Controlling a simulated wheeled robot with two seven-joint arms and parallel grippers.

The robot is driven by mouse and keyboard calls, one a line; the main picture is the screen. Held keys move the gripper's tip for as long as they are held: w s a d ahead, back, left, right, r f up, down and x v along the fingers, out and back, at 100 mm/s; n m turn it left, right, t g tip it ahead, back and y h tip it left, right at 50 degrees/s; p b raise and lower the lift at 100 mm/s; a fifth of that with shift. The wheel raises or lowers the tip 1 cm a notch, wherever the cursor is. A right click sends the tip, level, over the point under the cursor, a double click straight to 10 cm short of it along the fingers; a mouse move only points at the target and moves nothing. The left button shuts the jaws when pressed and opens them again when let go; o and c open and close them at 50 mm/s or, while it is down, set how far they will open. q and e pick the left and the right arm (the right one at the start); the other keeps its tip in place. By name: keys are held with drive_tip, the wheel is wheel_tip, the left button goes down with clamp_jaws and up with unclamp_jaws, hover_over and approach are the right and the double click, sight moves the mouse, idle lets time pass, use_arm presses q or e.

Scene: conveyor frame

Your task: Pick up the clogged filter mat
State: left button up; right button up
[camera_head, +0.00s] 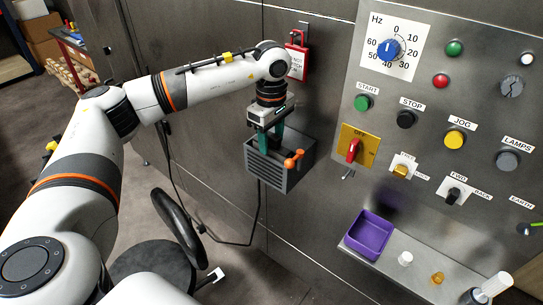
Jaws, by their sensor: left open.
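My left gripper (268,147) points down at the open top of a grey box (268,176) with a slatted front, fixed on the metal wall. Its greenish fingers are apart and reach to or just inside the box's top. An orange knob (293,159) sits at the box's right front. I cannot make out the clogged filter mat; the box's inside is mostly hidden by the gripper and the front wall.
A control panel (424,138) with knobs and buttons stands to the right. Below it, a ledge (390,278) holds a purple tray (369,227) and small parts. A red tag (297,62) hangs above the box. A black cable (222,241) hangs below the box.

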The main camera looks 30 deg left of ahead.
use_arm(q)
drive_tip(key=shift+c, duration=0.6)
clamp_jaws()
